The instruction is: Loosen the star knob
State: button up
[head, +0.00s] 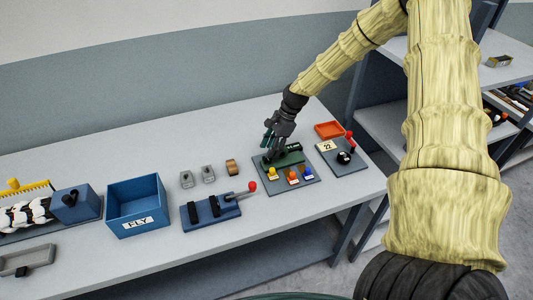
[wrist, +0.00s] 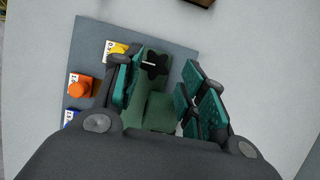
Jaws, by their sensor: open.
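The star knob (wrist: 151,63) is black and lobed, with a pale line across its top. It sits on a green block (wrist: 135,115) on a grey plate (wrist: 180,38). My gripper (wrist: 157,72) is open, with its teal finger pads on either side of the knob in the wrist view. I cannot tell whether either pad touches it. In the head view my gripper (head: 270,142) points down at the left end of the green block (head: 288,160), and the knob is largely hidden there.
Yellow, orange (wrist: 80,87) and blue buttons stand beside the block. On the right is a plate with a black knob (head: 344,157), a red-tipped lever and a "22" card. Left on the table are a red-handled lever fixture (head: 210,212) and a blue FLY box (head: 138,205).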

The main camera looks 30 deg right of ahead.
jog(key=shift+s+a+f, duration=0.25)
jog(key=shift+s, duration=0.3)
jog(key=shift+w+a+f+p, duration=0.2)
jog(key=shift+w+f+p, duration=0.1)
jog(key=shift+f, duration=0.3)
jog(key=shift+w+a+f+p, duration=0.2)
jog(key=shift+w+f, duration=0.1)
jog(key=shift+f, duration=0.4)
jog(key=shift+s, duration=0.3)
jog(key=shift+w+a, duration=0.1)
jog(key=shift+w, duration=0.05)
jog(key=shift+c, duration=0.3)
jog(key=c, duration=0.7)
